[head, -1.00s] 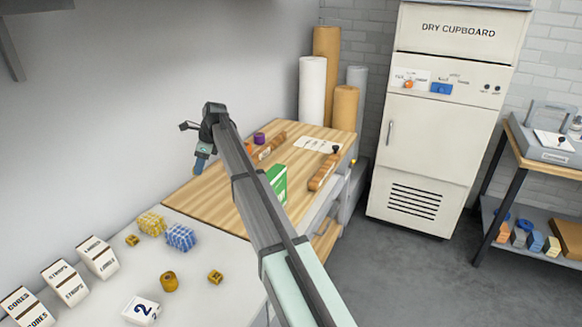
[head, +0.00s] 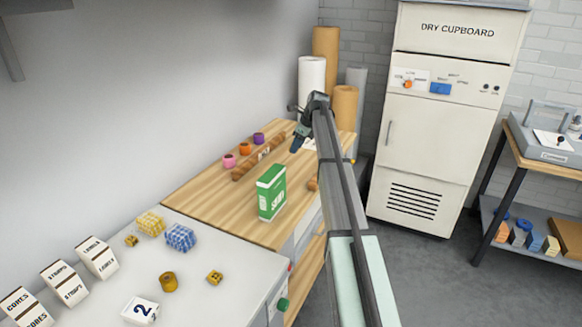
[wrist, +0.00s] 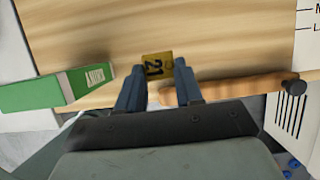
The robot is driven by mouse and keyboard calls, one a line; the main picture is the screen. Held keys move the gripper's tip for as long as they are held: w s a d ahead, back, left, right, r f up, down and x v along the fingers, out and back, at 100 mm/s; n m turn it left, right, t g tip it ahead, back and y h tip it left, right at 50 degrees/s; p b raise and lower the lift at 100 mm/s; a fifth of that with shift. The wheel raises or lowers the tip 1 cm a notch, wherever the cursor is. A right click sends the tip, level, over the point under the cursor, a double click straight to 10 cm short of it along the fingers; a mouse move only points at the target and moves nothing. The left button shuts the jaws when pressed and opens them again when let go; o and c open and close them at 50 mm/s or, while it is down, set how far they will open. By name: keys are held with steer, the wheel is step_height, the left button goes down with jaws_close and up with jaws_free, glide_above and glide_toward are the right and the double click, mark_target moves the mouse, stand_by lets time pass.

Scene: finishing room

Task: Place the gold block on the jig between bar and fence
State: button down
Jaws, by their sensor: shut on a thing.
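My gripper (head: 297,147) is over the far part of the wooden bench top (head: 215,200). In the wrist view its fingers (wrist: 159,74) are shut on a gold block (wrist: 157,66) marked "21". The head view does not show the block clearly. One brown wooden strip (head: 258,158) lies on the bench, left of my gripper. A second wooden strip is mostly hidden behind my arm, with one end (head: 313,184) showing; in the wrist view a strip (wrist: 235,87) with a black knob (wrist: 294,86) lies right of the block. I cannot tell which is bar or fence.
A green box (head: 271,192) stands at the bench's near right. Pink (head: 229,161), orange (head: 243,148) and purple (head: 259,139) rolls sit behind the left strip. Patterned blocks (head: 180,237) and small gold pieces (head: 215,277) lie on the grey worktop (head: 215,305). Tall rolls (head: 311,85) stand behind.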

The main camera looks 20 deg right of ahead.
mark_target(295, 183)
steer(key=f, duration=1.5)
steer(key=shift+d, duration=0.35)
steer(key=shift+f, duration=0.2)
steer(key=c, duration=0.7)
jaws_free()
steer(key=shift+c, duration=0.2)
steer(key=v, duration=1.2)
steer(key=shift+r, duration=0.2)
